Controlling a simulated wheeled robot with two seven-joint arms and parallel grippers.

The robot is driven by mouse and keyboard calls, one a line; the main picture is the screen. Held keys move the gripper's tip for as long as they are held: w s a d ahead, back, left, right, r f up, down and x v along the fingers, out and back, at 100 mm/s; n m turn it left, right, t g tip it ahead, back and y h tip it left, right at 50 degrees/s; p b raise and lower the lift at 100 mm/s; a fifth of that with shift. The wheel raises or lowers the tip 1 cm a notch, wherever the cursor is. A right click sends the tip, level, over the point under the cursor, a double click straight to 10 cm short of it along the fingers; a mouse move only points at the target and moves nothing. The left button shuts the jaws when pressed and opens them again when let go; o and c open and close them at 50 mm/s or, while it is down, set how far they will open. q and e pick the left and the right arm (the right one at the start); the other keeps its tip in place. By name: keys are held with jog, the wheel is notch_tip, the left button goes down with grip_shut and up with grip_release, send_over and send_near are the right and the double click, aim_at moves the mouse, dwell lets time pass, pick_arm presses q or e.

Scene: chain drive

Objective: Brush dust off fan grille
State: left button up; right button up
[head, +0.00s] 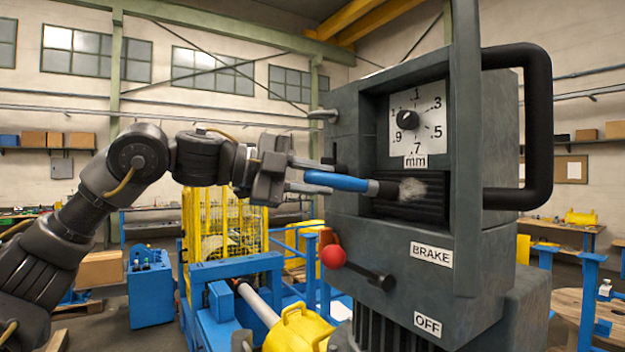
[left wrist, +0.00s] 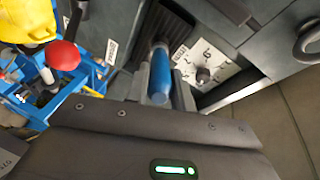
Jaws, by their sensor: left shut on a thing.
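My left gripper (head: 296,178) is shut on the blue handle of a brush (head: 338,182) and holds it roughly level, pointing right. The blue handle also shows in the left wrist view (left wrist: 160,77). The brush's dark head end reaches the black slatted fan grille (head: 420,209) on the front of the grey machine. A patch of pale grey dust (head: 412,189) lies on the grille just beyond the brush tip. Whether the bristles touch the grille I cannot tell. The grille is partly hidden in the left wrist view (left wrist: 168,28). My right gripper is not in view.
Above the grille is a white dial with a black knob (head: 408,119). A red-knobbed brake lever (head: 333,256) juts out below the brush. A thick black bar handle (head: 540,128) stands out at the right. Blue and yellow equipment (head: 230,290) stands behind my left arm.

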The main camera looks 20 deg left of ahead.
pick_arm(q)
jog(key=shift+s+d+b, duration=0.8)
jog(key=shift+s+d, duration=0.2)
jog(key=shift+d, duration=0.1)
jog(key=shift+s+d, duration=0.25)
jog(key=shift+d, duration=0.05)
jog(key=shift+s+d+f+b, duration=0.1)
jog(key=shift+s+d+b, duration=0.45)
jog(key=shift+d, duration=0.1)
jog(key=shift+s+d, duration=0.5)
jog(key=shift+d, duration=0.35)
jog(key=shift+a, duration=0.15)
